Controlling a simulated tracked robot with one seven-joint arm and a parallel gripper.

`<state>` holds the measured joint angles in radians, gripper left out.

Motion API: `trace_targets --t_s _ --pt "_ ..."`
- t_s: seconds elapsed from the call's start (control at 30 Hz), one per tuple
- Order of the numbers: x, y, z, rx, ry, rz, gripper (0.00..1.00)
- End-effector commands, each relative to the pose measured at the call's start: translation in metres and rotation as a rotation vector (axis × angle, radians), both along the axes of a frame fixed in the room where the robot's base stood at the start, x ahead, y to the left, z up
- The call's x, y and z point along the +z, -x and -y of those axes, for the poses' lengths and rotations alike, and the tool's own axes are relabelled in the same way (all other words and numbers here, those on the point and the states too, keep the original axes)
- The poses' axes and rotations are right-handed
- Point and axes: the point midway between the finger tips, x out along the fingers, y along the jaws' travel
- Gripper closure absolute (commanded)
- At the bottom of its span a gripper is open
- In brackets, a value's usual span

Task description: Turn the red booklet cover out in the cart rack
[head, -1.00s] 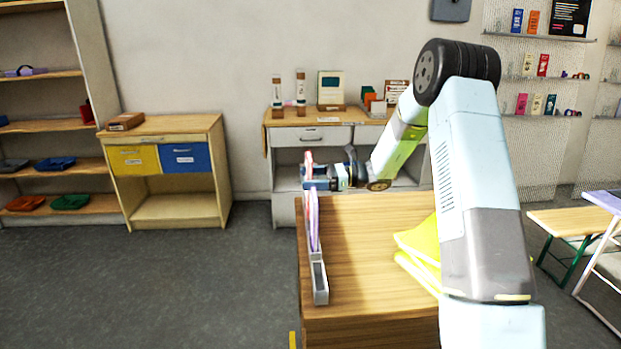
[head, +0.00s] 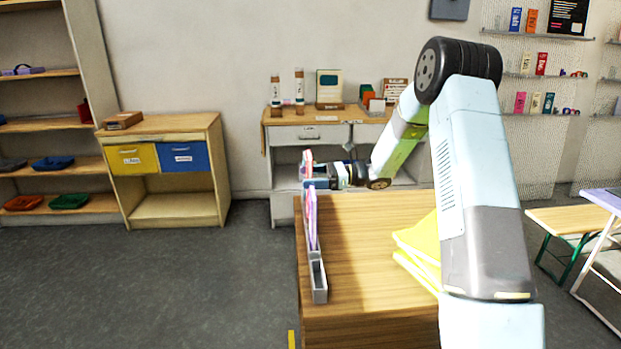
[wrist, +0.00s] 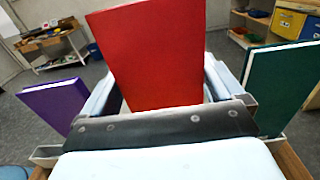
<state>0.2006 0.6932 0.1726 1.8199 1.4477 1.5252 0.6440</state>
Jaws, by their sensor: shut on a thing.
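The red booklet (wrist: 155,55) stands upright in the wrist view, its plain red face toward that camera. My gripper (wrist: 162,92) is shut on it, one pale finger at each side. In the head view my gripper (head: 312,184) is at the far end of the grey rack (head: 319,283) along the cart's left edge, and the booklet there is small and seen nearly edge-on. A purple booklet (wrist: 55,103) stands to the left and a dark green booklet (wrist: 280,88) to the right in the wrist view. The red booklet's lower edge is hidden behind my gripper.
The wooden cart top (head: 365,250) is mostly clear, with yellow folders (head: 420,245) at its right. The rack's near compartment is empty. A drawer cabinet (head: 310,134) stands behind the cart. A low cabinet (head: 165,125) with yellow and blue drawers stands at the left.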

Motion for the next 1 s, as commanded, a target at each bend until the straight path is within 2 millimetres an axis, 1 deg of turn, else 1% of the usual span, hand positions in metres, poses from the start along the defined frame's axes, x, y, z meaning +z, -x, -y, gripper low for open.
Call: trace_targets --t_s 0.27,1.0 --pt "-0.002 0.0 0.0 0.0 0.0 0.0 0.39" --pt "-0.024 0.0 0.0 0.0 0.0 0.0 0.39"
